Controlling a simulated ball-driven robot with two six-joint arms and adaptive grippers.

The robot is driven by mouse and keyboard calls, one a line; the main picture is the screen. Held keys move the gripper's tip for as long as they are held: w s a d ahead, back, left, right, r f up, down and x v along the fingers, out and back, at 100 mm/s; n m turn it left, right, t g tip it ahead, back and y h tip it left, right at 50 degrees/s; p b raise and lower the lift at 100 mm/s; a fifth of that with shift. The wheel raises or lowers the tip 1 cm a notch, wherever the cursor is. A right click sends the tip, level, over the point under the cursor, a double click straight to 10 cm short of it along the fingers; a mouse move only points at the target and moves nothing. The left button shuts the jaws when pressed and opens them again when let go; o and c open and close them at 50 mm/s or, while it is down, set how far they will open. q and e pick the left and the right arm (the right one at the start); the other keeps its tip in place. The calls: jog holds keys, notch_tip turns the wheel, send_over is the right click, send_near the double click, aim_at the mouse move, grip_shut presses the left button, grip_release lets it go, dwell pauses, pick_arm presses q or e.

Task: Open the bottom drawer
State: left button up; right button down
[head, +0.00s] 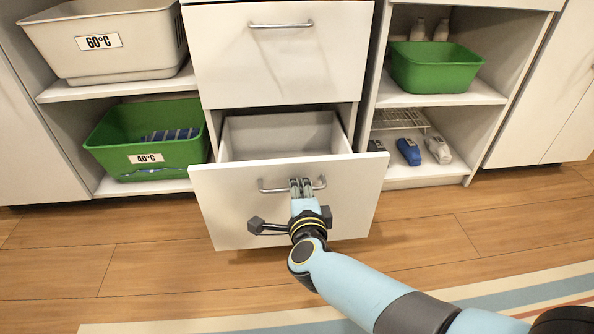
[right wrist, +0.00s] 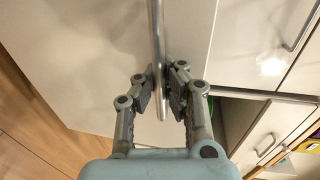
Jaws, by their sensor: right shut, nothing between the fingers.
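The bottom drawer (head: 235,212) is pulled well out of the cabinet in the head view. Its pale inside shows, and the visible part is empty. Its metal bar handle (head: 270,188) is on the upper front face. My left gripper is not in view.
The closed upper drawer (head: 280,70) is above. Shelves on the left hold a beige 60°C bin (head: 110,58) and a green 40°C bin (head: 160,165). On the right are a green bin (head: 435,68) and several small items. The wooden floor (head: 150,265) in front is mostly clear.

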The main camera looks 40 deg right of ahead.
jog(key=shift+f+v, duration=0.25)
jog(key=shift+v, duration=0.95)
jog(key=shift+f+v, duration=0.25)
jog(key=shift+v, duration=1)
jog(key=shift+a, duration=0.1)
jog(key=c, duration=1.4)
grip_release()
jog(key=shift+s, duration=0.1)
